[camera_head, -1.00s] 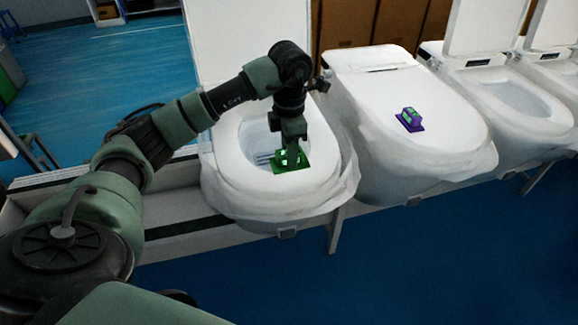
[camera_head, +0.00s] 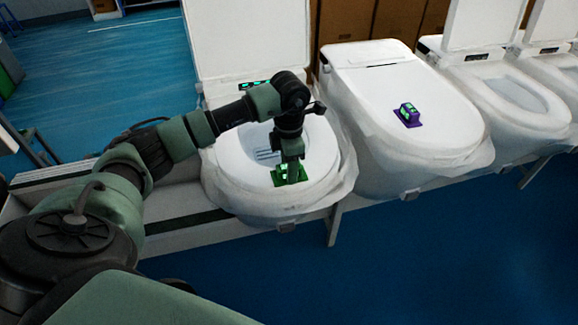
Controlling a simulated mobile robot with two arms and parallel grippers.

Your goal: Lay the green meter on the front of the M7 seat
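The green meter (camera_head: 281,175), a small block on a flat green base with bright green lit faces, is at the front of the left open toilet seat (camera_head: 322,180). My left gripper (camera_head: 292,176) reaches down over the meter and is shut on it, partly hiding it. The meter's base is over the white front rim, just in front of the bowl opening. I cannot tell whether it touches the seat. No M7 label is readable. My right gripper is out of view.
A purple meter (camera_head: 408,114) with green faces sits on the closed lid of the neighbouring toilet (camera_head: 385,90). More open toilets (camera_head: 500,100) stand in the row at right. The blue floor (camera_head: 430,260) in front is clear.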

